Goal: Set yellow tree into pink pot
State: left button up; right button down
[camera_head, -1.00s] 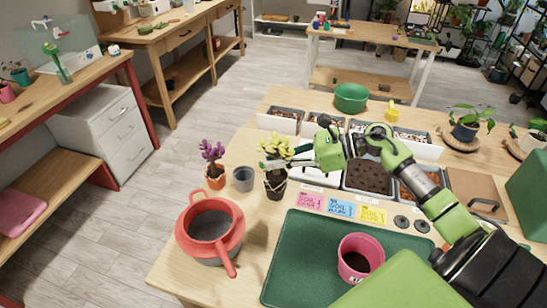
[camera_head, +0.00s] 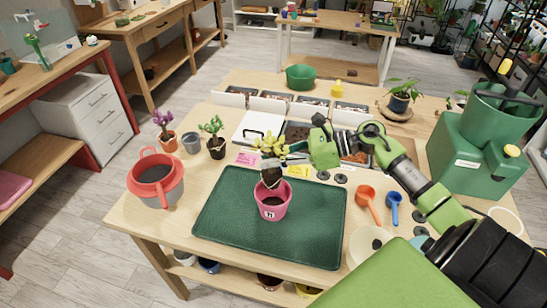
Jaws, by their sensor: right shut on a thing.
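The yellow tree (camera_head: 270,144) has yellow leaves and a dark root ball (camera_head: 270,176). My right gripper (camera_head: 286,160) is shut on it and holds it upright over the pink pot (camera_head: 271,208). The lower end of the root ball is at the pot's mouth; I cannot tell whether it has passed the rim. The pink pot stands on the green mat (camera_head: 315,235), with dark soil inside. My left gripper is not in view.
A purple plant (camera_head: 164,130), a grey cup (camera_head: 192,142) and a green plant in a dark pot (camera_head: 215,142) stand at the left. A red-rimmed bucket (camera_head: 155,176) is near the left edge. Orange (camera_head: 367,200) and blue (camera_head: 394,205) scoops lie right of the mat.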

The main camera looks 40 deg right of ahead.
aim_at(275, 170)
jog(key=shift+w+f, duration=0.1)
jog(key=shift+f, duration=0.35)
jog(key=shift+s+d+f, duration=0.1)
jog(key=shift+s+f, duration=0.1)
jog(key=shift+s, duration=0.1)
jog(key=shift+f+b, duration=0.7)
jog(key=shift+f, duration=0.15)
jog(key=shift+f+b, duration=0.5)
notch_tip(275, 170, down, 2)
jog(key=shift+f+b, duration=0.15)
jog(key=shift+b, duration=1.1)
jog(key=shift+f+b, duration=1.55)
jog(key=shift+b, duration=0.15)
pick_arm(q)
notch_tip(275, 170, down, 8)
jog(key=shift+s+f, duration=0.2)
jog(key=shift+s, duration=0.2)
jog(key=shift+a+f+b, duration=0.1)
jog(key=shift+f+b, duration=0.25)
